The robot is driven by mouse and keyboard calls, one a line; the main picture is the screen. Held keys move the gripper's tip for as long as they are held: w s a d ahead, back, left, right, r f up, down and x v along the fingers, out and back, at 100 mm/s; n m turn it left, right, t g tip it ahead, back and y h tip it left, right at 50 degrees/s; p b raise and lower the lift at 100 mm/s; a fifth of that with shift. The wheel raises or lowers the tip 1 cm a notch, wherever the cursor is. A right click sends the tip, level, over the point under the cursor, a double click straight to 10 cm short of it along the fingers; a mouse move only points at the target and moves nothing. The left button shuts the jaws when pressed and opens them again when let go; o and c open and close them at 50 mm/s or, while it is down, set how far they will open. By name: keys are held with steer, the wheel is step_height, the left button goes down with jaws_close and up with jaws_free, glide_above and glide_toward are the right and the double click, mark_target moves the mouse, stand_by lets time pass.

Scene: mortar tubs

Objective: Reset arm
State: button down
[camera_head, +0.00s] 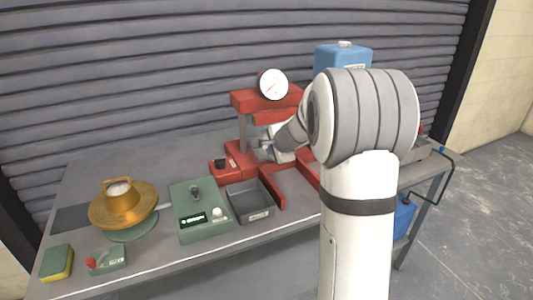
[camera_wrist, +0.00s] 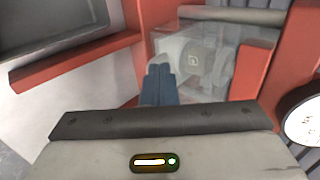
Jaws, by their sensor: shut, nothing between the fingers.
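My gripper (camera_head: 266,147) is at the red press frame (camera_head: 238,101), near the clear guard inside it. In the wrist view its two fingertips (camera_wrist: 160,72) are together with nothing between them. They point at the clear guard (camera_wrist: 192,62), and I cannot tell whether they touch it. My white and grey arm covers the right part of the press in the head view.
A dark tray (camera_head: 250,203), a green control box (camera_head: 200,213), a brass bowl-shaped device (camera_head: 122,206), a small switch box (camera_head: 107,261) and a sponge (camera_head: 57,262) stand on the bench. A gauge (camera_head: 273,85) tops the press; a blue container (camera_head: 342,57) is behind.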

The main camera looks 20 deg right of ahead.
steer(key=v, duration=0.6)
steer(key=s+a+n+g+y, duration=0.1)
steer(key=s+a+n+g, duration=0.2)
steer(key=s+a+n, duration=0.85)
steer(key=s+f+n+g+h, duration=0.2)
steer(key=s+n, duration=0.3)
steer(key=s, duration=1.6)
steer(key=shift+d+f+g+p, duration=0.25)
steer(key=shift+f+g+p, duration=0.2)
steer(key=shift+g, duration=0.45)
steer(key=c, duration=2.1)
jaws_free()
steer(key=shift+c, duration=0.2)
